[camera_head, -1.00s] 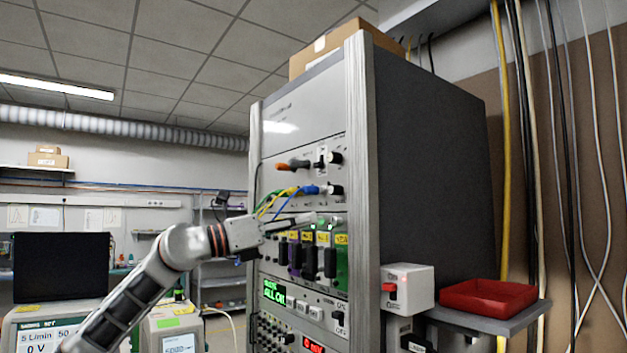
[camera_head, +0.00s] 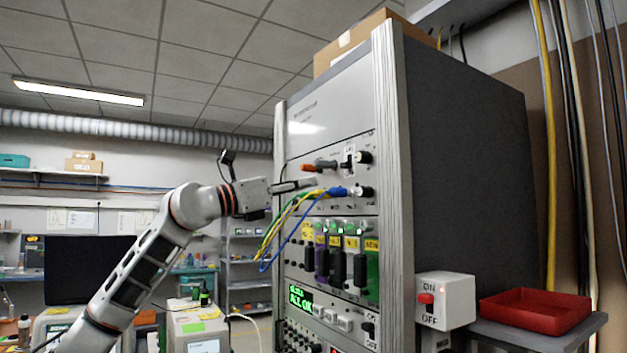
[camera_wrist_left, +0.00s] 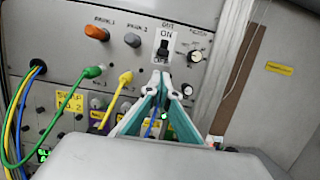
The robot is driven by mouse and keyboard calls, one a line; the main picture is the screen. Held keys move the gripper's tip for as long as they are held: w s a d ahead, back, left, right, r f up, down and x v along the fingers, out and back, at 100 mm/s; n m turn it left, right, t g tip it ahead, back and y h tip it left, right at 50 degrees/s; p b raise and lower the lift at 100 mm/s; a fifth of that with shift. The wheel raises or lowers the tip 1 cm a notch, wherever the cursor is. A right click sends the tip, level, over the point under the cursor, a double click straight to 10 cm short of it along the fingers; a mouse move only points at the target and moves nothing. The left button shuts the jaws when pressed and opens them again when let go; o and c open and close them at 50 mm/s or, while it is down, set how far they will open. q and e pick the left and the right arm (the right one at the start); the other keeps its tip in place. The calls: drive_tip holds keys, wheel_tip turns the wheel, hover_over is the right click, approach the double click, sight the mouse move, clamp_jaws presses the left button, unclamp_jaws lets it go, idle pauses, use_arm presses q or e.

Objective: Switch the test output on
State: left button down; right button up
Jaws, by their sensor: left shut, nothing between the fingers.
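The switch with ON and OFF marks (camera_wrist_left: 164,48) sits on the upper panel of the rack, between the grey PRHN-like knob and the NOISE knob. It also shows in the head view (camera_head: 348,162). Its lever is dark; I cannot tell surely which way it is thrown. My left gripper (camera_wrist_left: 162,76) is shut and empty, its fingertips just below the OFF mark in the wrist view. In the head view the left gripper (camera_head: 314,183) points at the panel, a little below and left of the switch. Contact with the panel is not clear. My right gripper is not in view.
Green, yellow and blue cables (camera_head: 290,218) loop from the panel below the gripper. An orange knob (camera_wrist_left: 96,33) is left of the switch. A white box with a red ON/OFF switch (camera_head: 445,299) and a red tray (camera_head: 536,311) are at the right.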

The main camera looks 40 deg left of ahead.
sight(346, 165)
use_arm(q)
drive_tip(key=p+x, duration=0.2)
drive_tip(key=x, duration=0.5)
drive_tip(key=shift+r, duration=0.2)
drive_tip(key=shift+w+d, duration=0.3)
drive_tip(key=shift+w, duration=0.3)
